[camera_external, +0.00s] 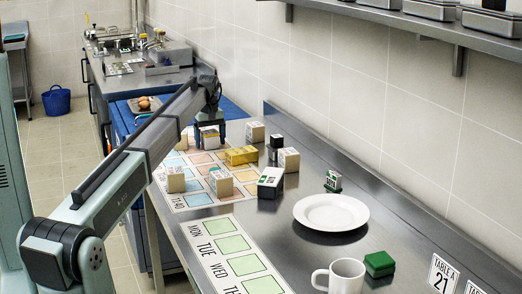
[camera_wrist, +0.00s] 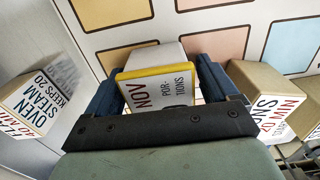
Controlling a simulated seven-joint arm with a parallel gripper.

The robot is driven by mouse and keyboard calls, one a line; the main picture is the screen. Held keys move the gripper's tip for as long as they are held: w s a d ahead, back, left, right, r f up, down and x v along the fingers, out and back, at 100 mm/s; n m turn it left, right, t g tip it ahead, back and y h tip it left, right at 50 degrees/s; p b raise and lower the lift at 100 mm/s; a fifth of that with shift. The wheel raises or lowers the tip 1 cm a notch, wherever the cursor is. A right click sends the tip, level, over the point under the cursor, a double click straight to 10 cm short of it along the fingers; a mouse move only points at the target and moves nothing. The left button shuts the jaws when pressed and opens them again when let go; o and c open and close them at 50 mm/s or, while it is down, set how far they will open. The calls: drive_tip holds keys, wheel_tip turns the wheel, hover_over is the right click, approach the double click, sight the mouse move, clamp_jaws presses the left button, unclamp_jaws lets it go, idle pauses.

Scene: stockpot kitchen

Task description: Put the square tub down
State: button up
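The square tub (camera_wrist: 158,88), pale with a yellow edge and a label reading NOV and PORTIONS, sits between the two blue fingers of my gripper (camera_wrist: 160,75) in the wrist view. The fingers are against its sides, so my gripper is shut on it. In the external view the tub (camera_external: 209,138) is small, between the fingers of my gripper (camera_external: 210,140), over the far part of the printed mat. It looks about upright. I cannot tell whether its base touches the mat.
The mat (camera_external: 183,201) has coloured squares. Several boxes stand around, including a tan one (camera_external: 221,183), a yellow one (camera_external: 242,155) and a black-and-white one (camera_external: 270,183).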

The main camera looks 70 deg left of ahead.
sight(210, 132)
drive_tip(key=shift+o, duration=0.4)
wheel_tip(210, 132, up, 12)
drive_tip(key=shift+r, duration=0.15)
idle(0.3)
